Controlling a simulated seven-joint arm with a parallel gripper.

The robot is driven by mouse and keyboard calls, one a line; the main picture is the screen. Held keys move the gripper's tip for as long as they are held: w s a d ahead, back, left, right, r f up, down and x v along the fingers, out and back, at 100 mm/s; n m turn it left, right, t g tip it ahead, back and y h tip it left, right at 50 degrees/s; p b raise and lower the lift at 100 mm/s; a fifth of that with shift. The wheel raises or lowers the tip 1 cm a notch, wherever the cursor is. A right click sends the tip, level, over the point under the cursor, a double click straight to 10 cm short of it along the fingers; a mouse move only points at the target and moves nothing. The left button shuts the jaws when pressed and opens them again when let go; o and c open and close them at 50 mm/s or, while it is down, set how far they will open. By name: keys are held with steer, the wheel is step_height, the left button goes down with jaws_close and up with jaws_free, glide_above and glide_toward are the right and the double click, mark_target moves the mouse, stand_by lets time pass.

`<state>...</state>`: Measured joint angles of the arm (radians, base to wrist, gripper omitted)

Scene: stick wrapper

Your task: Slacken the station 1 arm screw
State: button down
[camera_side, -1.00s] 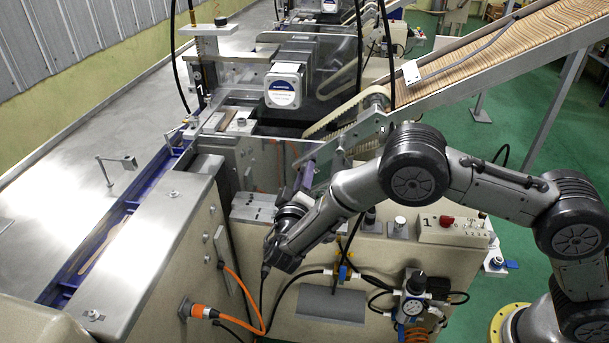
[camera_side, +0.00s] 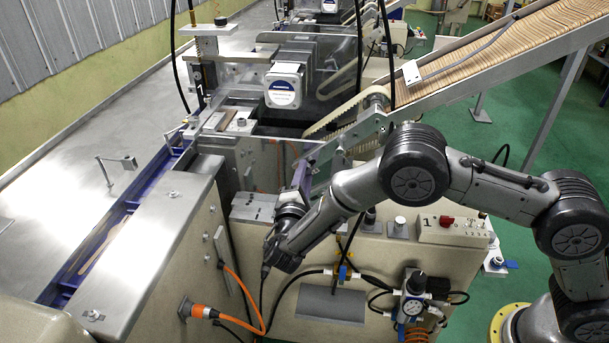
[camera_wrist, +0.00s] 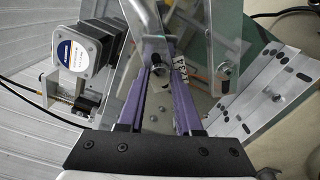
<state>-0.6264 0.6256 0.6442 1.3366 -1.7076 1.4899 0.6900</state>
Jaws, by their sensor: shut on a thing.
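My gripper (camera_wrist: 160,72) reaches in between the metal plates with its two purple fingers. In the wrist view the fingers are shut around a small dark round part, which looks like the arm screw (camera_wrist: 157,70). A metal arm piece and a clear panel partly cover the fingertips. In the side view my gripper (camera_side: 302,172) stands upright beside the clear panel, left of the conveyor's lower end. The screw itself is too small or hidden to make out there. The control box (camera_side: 452,230) marked 1 sits on the machine to the right.
A square motor (camera_side: 284,86) with a white label stands behind; it also shows at the wrist view's left (camera_wrist: 78,50). The sloping stick conveyor (camera_side: 490,50) rises at the right. A slotted metal block (camera_side: 252,206) lies just left of my gripper. Orange and black cables hang in front.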

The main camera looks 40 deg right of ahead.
steer(key=shift+n, duration=8.9)
steer(key=c, duration=0.6)
jaws_free()
